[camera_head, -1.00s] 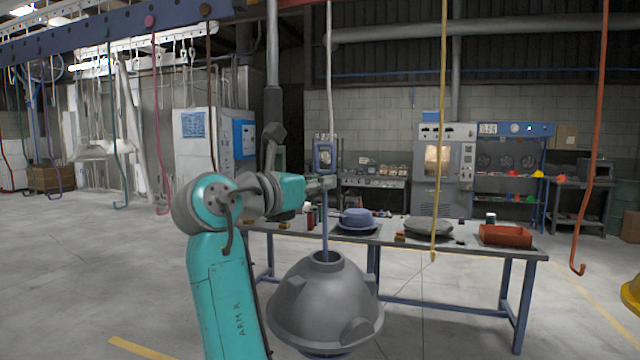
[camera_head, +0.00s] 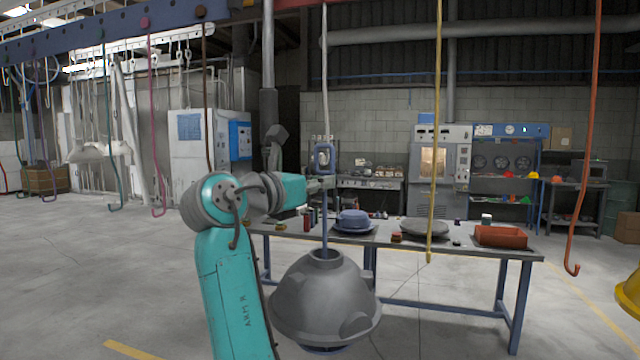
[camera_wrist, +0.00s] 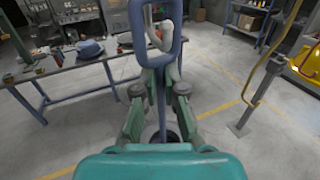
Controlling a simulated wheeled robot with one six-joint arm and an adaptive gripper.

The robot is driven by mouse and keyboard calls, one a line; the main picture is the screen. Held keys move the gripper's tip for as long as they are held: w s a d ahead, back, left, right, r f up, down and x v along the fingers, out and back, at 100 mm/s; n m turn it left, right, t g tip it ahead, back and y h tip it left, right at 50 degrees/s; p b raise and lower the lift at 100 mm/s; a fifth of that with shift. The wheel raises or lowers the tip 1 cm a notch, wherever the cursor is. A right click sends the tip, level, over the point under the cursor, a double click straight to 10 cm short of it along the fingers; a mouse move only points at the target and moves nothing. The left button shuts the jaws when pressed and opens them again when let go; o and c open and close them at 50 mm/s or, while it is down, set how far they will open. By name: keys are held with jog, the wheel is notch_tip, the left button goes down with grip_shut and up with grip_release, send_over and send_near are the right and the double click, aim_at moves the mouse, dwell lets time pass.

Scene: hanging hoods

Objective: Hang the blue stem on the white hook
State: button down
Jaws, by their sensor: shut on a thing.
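The blue stem (camera_head: 325,222) stands upright, with a rectangular loop (camera_head: 323,158) at its top and a dark grey dome-shaped hood (camera_head: 326,298) at its lower end. My gripper (camera_head: 328,183) is shut on the stem just below the loop. The wrist view shows the loop (camera_wrist: 134,40) large and close, with the fingers (camera_wrist: 158,92) around the stem beneath it. The white hook (camera_head: 325,80) hangs down from the overhead rail to the loop. Its curved end (camera_wrist: 166,38) shows within the loop's outline in the wrist view; I cannot tell whether it passes through.
A yellow hook (camera_head: 436,150) and an orange hook (camera_head: 583,150) hang to the right; a brown hook (camera_head: 206,100), a pink hook (camera_head: 153,110) and a green hook (camera_head: 107,120) hang left. A workbench (camera_head: 470,250) with parts stands behind the hood. Floor at left is clear.

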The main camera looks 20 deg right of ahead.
jog(key=shift+f, duration=1.25)
dwell(0.8)
